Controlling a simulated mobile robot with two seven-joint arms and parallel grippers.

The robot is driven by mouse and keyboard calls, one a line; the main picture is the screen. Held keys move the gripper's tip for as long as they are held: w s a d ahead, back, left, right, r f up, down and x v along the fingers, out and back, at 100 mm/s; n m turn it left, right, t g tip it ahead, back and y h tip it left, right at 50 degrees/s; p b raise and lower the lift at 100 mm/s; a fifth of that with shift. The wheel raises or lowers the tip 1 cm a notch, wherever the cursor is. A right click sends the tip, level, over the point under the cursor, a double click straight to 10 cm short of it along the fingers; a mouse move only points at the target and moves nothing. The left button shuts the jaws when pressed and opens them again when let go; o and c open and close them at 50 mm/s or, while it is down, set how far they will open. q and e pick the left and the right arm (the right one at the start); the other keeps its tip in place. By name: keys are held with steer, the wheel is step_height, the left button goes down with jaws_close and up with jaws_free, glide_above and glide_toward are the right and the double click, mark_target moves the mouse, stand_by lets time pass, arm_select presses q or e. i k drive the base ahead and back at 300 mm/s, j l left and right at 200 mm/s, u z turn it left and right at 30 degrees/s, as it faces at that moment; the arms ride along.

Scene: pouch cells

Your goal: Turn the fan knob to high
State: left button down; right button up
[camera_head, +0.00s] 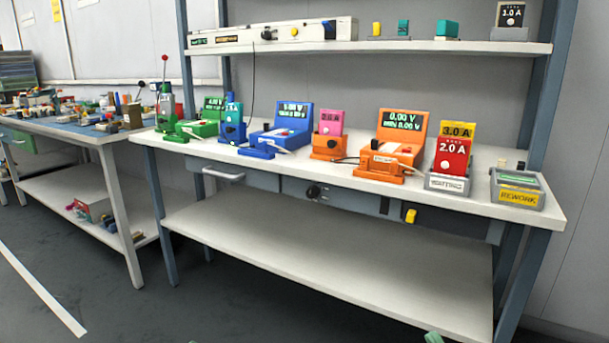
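One black knob (267,34) is on the front of a long white unit (225,37) on the upper shelf, between a small dark display and a yellow button. The other black knob (313,191) is on the grey panel under the bench's front edge. The setting of each knob is too small to tell. Neither of my grippers can be made out, and nothing touches either knob.
The white bench top (470,192) holds several coloured testers, including an orange one (395,148), and a grey rework tray (545,190). A drawer handle (223,174) and yellow switch (410,215) are on the front. A small unclear green shape (433,338) shows at the bottom edge.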

mark_target(313, 192)
steer(key=j+z, duration=0.5)
steer(key=j, duration=0.8)
steer(key=k, duration=0.05)
